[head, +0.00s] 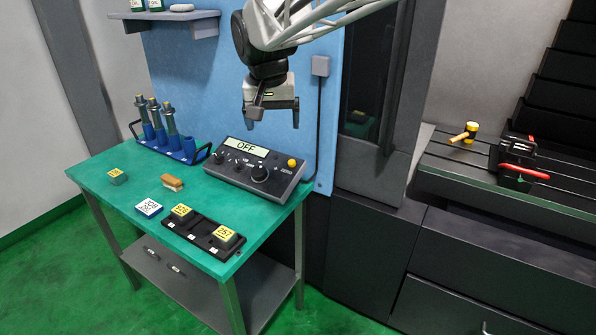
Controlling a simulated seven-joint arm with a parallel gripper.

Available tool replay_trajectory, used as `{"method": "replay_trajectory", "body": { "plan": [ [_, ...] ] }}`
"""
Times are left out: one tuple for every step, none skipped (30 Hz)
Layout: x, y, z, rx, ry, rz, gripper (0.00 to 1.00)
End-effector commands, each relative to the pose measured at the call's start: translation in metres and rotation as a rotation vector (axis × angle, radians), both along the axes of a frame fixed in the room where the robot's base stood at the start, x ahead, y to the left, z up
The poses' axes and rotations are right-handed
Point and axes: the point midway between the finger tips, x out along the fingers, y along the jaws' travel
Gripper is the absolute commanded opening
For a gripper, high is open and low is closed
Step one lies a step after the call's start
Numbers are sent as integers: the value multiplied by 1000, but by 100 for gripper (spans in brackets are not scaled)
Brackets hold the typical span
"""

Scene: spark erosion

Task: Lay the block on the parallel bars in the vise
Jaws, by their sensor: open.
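Several small blocks are on the green table. Two yellow-topped blocks, one (182,212) left and one (226,236) right, sit in a black tray (203,233). I cannot tell which is the task's block. The vise (516,166), dark with a red handle, stands on the machine bed at the far right. Parallel bars cannot be made out in it. My gripper (273,114) is open and empty, pointing down above the control box.
A grey control box (256,172) reading OFF stands at the table's back right. A blue rack (171,146) with several tool holders is at the back left. A wooden brush (172,183) lies mid-table. The table's front left is clear.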

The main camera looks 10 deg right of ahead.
Motion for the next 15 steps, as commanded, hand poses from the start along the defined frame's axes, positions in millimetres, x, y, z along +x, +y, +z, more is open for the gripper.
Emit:
{"method": "replay_trajectory", "body": {
  "plan": [
    [-15,-7,-2,2,-1,8,89],
    [-23,-11,-4,3,-2,12,89],
    [-33,-16,-6,4,-2,20,89],
    [-41,-19,-9,5,-3,26,89],
    [-48,-23,-10,6,-3,31,89],
    [-59,-27,-14,7,-2,39,89],
    [-67,-30,-16,7,-3,45,89],
    [-74,-33,-18,8,-3,51,89],
    [-85,-37,-22,9,-4,57,89],
    [-92,-40,-25,10,-4,63,89],
    [-100,-43,-27,11,-6,69,89],
    [-110,-46,-31,12,-7,77,89],
    [-118,-49,-34,13,-8,83,89],
    [-126,-52,-37,13,-8,87,89],
    [-136,-55,-41,13,-8,95,89]
  ]
}}
